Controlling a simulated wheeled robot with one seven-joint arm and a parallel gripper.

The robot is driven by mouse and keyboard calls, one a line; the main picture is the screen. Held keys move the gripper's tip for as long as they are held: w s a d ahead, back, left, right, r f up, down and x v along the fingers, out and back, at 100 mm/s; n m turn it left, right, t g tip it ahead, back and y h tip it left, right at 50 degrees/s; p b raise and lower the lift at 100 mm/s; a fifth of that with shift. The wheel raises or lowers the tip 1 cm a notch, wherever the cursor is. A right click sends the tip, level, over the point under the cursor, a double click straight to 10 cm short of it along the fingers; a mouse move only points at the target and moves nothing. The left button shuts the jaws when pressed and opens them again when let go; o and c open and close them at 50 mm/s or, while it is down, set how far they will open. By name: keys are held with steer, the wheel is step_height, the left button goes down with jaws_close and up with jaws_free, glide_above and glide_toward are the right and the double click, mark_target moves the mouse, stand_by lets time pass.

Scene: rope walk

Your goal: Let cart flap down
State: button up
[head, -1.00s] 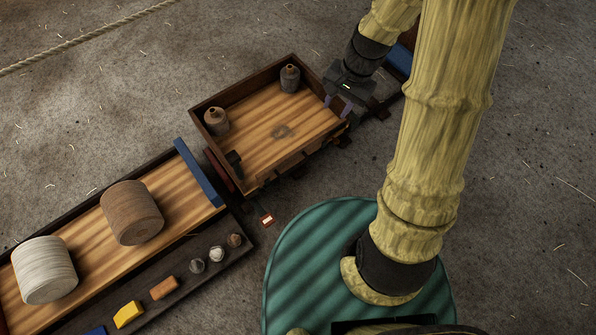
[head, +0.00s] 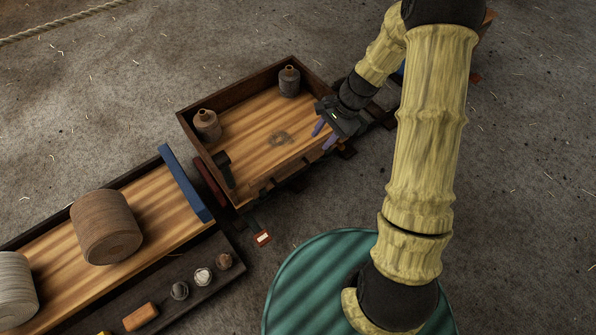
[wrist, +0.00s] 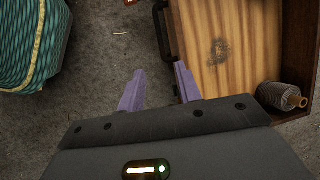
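The cart (head: 262,140) is an open wooden box with dark walls, in the middle of the head view. Its near long side (head: 285,177), where a flap could be, has a dark low edge with dark fittings; I cannot tell how far any flap is folded. My gripper (head: 324,136) is at the right end of that side, its lavender fingers spread. In the wrist view my open gripper (wrist: 158,88) has its right finger over the cart's edge and its left finger over the floor. A dark handle-like bar (wrist: 161,30) lies beyond the fingertips. Nothing is between the fingers.
Two grey-brown bottles (head: 289,81) (head: 207,125) stand in the cart's far corners. A second cart (head: 186,183) with spools (head: 105,227) and a blue end board stands at left, with small items on its dark side ledge. A green round surface (head: 310,290) is at the bottom.

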mark_target(295, 174)
steer(key=b+x, duration=0.9)
steer(key=x, duration=0.8)
steer(key=shift+f, duration=0.3)
jaws_close()
